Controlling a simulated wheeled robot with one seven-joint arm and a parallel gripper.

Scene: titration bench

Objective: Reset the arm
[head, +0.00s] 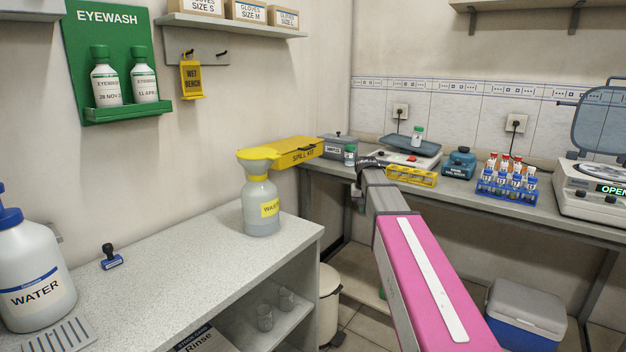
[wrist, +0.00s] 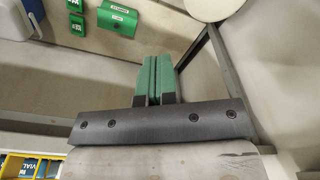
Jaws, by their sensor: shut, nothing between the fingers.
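My gripper (wrist: 158,78) shows in the wrist view. Its two green-padded fingers are pressed together with nothing between them. In the head view my arm, with a pink link, reaches from the bottom right toward the back bench. Its far end is near the yellow rack, and the fingers cannot be made out there.
The back bench (head: 560,218) carries a yellow rack (head: 412,176), a balance (head: 405,158), a blue tube rack (head: 506,186) and an open centrifuge (head: 590,190). A waste bottle (head: 261,210) and water bottle (head: 32,275) stand on the left counter (head: 180,265). A cooler (head: 525,312) is on the floor.

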